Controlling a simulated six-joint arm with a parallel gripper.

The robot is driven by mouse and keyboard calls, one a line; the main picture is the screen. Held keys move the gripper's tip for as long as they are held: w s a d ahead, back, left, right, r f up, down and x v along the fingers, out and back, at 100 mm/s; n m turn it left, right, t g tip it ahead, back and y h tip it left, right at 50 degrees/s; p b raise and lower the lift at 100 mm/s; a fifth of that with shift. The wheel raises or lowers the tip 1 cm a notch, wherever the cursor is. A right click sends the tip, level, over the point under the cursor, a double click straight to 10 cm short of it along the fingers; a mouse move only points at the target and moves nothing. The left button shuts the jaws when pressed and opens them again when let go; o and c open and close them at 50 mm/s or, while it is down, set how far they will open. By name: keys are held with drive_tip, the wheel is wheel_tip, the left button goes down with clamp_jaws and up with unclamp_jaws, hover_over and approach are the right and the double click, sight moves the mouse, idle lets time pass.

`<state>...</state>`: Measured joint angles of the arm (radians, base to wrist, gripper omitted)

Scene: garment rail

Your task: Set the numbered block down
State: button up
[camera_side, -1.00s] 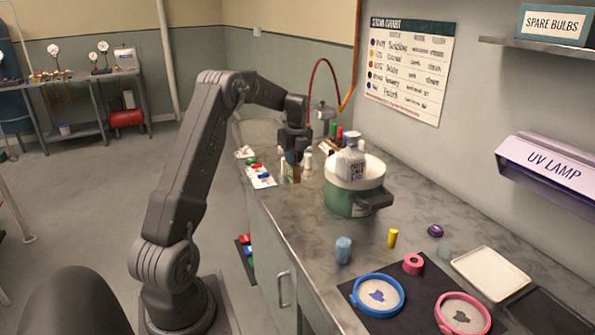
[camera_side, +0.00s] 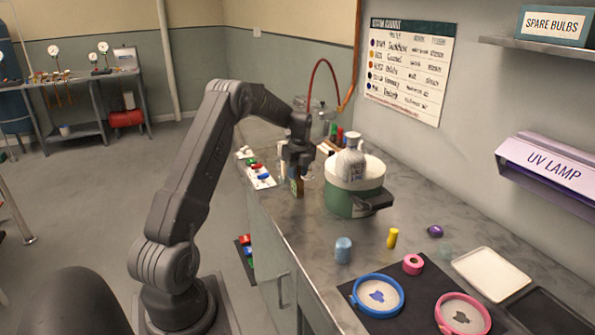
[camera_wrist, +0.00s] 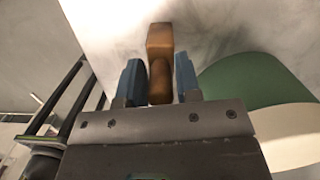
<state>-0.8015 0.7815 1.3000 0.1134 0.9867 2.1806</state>
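A brown, bottle-shaped object (camera_side: 297,186) with a greenish patch is below my gripper (camera_side: 298,163) in the side view, near the left part of the bench.
A paint tray (camera_side: 262,178) is to the left. Bare bench lies between.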

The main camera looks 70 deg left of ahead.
sight(300, 180)
drive_tip(key=shift+o, duration=1.4)
wheel_tip(300, 180, up, 12)
drive_tip(key=d, duration=0.1)
drive_tip(key=d+r+n+t, duration=0.1)
drive_tip(key=d+r, duration=0.2)
drive_tip(key=d, duration=0.2)
drive_tip(key=d+r+n, duration=0.2)
drive_tip(key=d+r, duration=0.1)
drive_tip(key=d, duration=0.3)
drive_tip(key=s+d+r+n+t, duration=0.1)
drive_tip(key=s+d+r+n, duration=0.1)
drive_tip(key=d, duration=0.5)
drive_tip(key=s+d+r+n+t, duration=0.1)
drive_tip(key=s+d+r+n, duration=0.15)
drive_tip(key=d, duration=0.55)
drive_tip(key=s+d+f+n+t+h, duration=0.1)
drive_tip(key=s+d+f+n+t, duration=0.1)
drive_tip(key=s+d+f+n, duration=0.3)
drive_tip(key=s+d+n, duration=0.4)
drive_tip(key=s+d, duration=0.6)
drive_tip(key=shift+s+f+t, duration=0.15)
drive_tip(key=shift+s+t, duration=0.2)
drive_tip(key=shift+t, duration=0.05)
